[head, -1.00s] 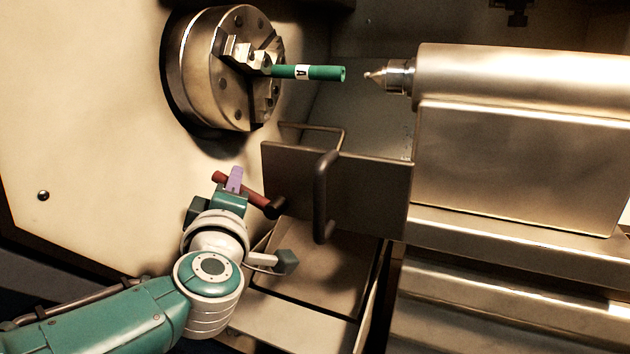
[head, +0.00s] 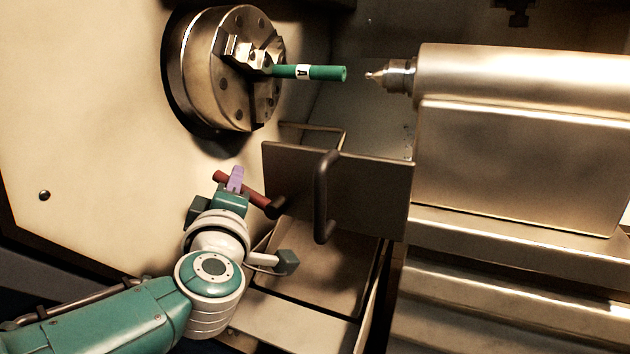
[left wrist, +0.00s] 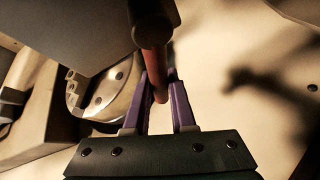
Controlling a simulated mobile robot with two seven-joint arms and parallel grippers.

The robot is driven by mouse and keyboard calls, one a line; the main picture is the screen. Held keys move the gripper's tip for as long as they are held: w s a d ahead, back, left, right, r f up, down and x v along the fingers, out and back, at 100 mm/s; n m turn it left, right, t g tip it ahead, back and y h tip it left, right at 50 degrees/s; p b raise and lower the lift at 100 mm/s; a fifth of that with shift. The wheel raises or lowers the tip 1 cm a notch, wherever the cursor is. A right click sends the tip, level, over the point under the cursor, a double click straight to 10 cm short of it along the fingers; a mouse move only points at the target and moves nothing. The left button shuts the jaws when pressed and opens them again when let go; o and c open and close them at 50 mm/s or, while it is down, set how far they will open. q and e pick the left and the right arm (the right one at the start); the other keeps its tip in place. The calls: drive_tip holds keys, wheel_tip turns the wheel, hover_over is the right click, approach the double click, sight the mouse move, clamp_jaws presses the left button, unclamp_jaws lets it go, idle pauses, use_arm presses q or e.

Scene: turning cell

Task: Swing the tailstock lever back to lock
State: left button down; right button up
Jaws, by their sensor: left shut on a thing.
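A red-brown lever (head: 254,192) with a dark rounded end slants in front of the pale wall, below the chuck. In the left wrist view the lever (left wrist: 156,72) runs between my purple fingers, its thick dark end close to the camera. My left gripper (head: 235,178) is shut on the lever; it also shows in the left wrist view (left wrist: 163,82). What the lever's dark end joins cannot be told. The tailstock (head: 520,150) stands at the right, its pointed centre apart from the green bar (head: 325,73). My right gripper is not in view.
The chuck (head: 190,80) holds the green bar above my left gripper. A grey panel (head: 375,190) with a dark upright handle (head: 321,195) stands right of the gripper. An open tray (head: 325,270) lies below the panel. The wall at left is mostly bare.

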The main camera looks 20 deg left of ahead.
sight(244, 186)
use_arm(q)
drive_tip(key=r+m+t, duration=0.1)
drive_tip(key=m, duration=0.1)
drive_tip(key=d+r+m+t+b, duration=0.1)
drive_tip(key=m, duration=0.1)
drive_tip(key=shift+d, duration=0.15)
drive_tip(key=shift+d+r+m+t+b, duration=0.4)
drive_tip(key=shift+r+m+t, duration=0.1)
drive_tip(key=shift+m, duration=0.4)
drive_tip(key=c, duration=0.8)
unclamp_jaws()
drive_tip(key=shift+s, duration=0.1)
drive_tip(key=shift+o, duration=0.2)
drive_tip(key=shift+a, duration=0.1)
